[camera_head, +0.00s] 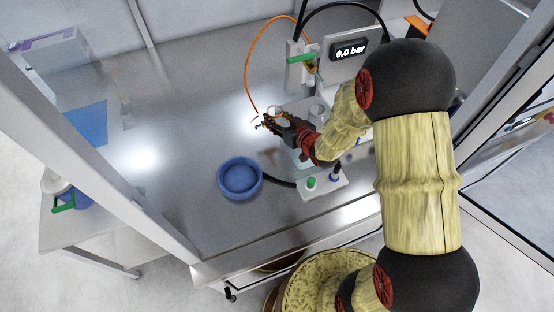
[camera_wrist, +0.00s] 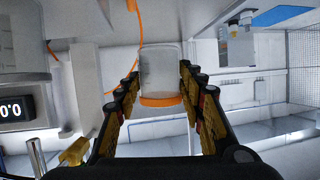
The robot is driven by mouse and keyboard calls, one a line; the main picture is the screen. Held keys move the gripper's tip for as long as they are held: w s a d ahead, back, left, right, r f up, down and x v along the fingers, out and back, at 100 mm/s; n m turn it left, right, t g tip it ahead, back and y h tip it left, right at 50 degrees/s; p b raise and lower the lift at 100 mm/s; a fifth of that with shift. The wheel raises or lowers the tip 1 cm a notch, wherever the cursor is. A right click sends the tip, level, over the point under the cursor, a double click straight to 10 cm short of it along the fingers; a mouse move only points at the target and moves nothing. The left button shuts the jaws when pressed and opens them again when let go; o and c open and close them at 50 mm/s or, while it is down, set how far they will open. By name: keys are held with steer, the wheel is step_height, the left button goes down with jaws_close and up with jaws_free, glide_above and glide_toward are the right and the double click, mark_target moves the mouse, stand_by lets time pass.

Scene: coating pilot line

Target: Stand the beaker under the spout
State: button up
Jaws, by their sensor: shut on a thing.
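My gripper (camera_head: 268,124) is closed around a clear beaker with an orange band (camera_wrist: 160,72). In the wrist view the beaker sits between the two fingers (camera_wrist: 160,105), with the band nearest me. In the head view the beaker is small and mostly hidden by the fingers. The gripper is over the steel bench, left of a grey apparatus with a display reading 0.0 bar (camera_head: 349,50). A valve block with a green handle (camera_head: 300,58) stands behind the gripper. I cannot clearly make out the spout; a yellow fitting (camera_head: 311,68) shows near the handle.
A blue bowl (camera_head: 240,182) stands on the bench (camera_head: 190,130) in front of the gripper. A button box (camera_head: 322,184) lies to its right. An orange tube (camera_head: 248,70) loops behind the gripper. Frame posts (camera_head: 100,140) bound the left. The bench's left middle is clear.

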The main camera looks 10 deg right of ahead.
step_height(320, 180, down, 22)
steer(key=b, duration=2.1)
steer(key=shift+w+a, duration=1.85)
steer(key=shift+w, duration=2.9)
steer(key=shift+f+b, duration=1.85)
steer(key=shift+f, duration=1.4)
steer(key=shift+w+a+b, duration=0.3)
steer(key=shift+w+a, duration=0.05)
steer(key=shift+w, duration=0.55)
steer(key=shift+w+a+b, duration=0.25)
steer(key=shift+w+a, duration=0.15)
steer(key=shift+w, duration=0.55)
steer(key=shift+w+a+b, duration=0.3)
steer(key=shift+w+a, duration=0.05)
steer(key=shift+w, duration=0.55)
steer(key=shift+f+b, duration=0.35)
steer(key=o, duration=1.1)
steer(key=shift+s, duration=0.1)
